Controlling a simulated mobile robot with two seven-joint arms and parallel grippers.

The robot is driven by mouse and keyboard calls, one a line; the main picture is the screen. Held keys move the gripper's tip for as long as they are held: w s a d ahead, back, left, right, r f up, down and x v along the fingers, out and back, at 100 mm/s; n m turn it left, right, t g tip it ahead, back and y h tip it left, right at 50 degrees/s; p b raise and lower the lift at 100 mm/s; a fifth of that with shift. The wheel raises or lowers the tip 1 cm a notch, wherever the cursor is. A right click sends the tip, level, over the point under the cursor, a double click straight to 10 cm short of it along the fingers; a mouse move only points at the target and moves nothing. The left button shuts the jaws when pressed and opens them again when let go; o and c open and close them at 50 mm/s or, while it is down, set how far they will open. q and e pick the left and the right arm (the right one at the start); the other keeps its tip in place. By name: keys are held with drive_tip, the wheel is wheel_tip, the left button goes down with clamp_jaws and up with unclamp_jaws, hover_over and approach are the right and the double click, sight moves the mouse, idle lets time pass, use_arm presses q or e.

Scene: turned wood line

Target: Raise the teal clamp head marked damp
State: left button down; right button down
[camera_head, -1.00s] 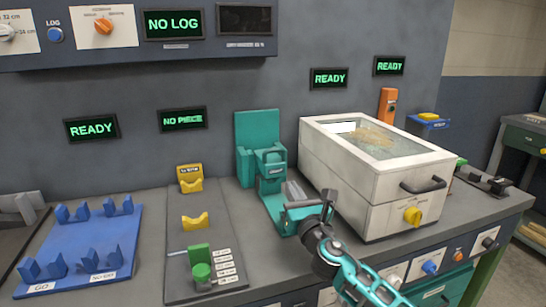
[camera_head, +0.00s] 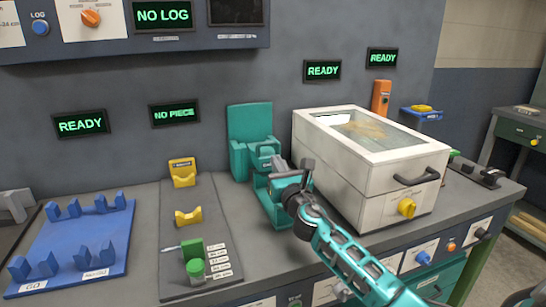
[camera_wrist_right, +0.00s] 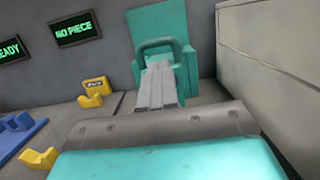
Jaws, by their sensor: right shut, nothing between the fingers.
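The teal clamp stand (camera_head: 248,128) is upright at the back of the bench, with the teal clamp head (camera_head: 262,158) low on its front. Its small label is too small to read. In the right wrist view the head's teal loop handle (camera_wrist_right: 165,44) stands in front of the tall back plate (camera_wrist_right: 160,20). My right gripper (camera_head: 283,172) is just in front of the head and partly hides the lower part of the stand. Its grey fingers (camera_wrist_right: 158,84) are together and empty, pointing at the handle; I cannot tell whether they touch it. My left gripper is out of view.
A white box with a glass lid (camera_head: 368,165) stands close to the right of the clamp. To the left are a grey plate with yellow cradles (camera_head: 188,216) and a blue rack (camera_head: 75,240). Dark display panels (camera_head: 175,114) hang on the wall behind.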

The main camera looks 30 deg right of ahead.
sight(273, 153)
drive_tip(key=x, duration=0.4)
drive_tip(key=shift+r, duration=0.15)
idle(0.4)
drive_tip(key=shift+w+r, duration=0.1)
drive_tip(key=shift+r, duration=0.25)
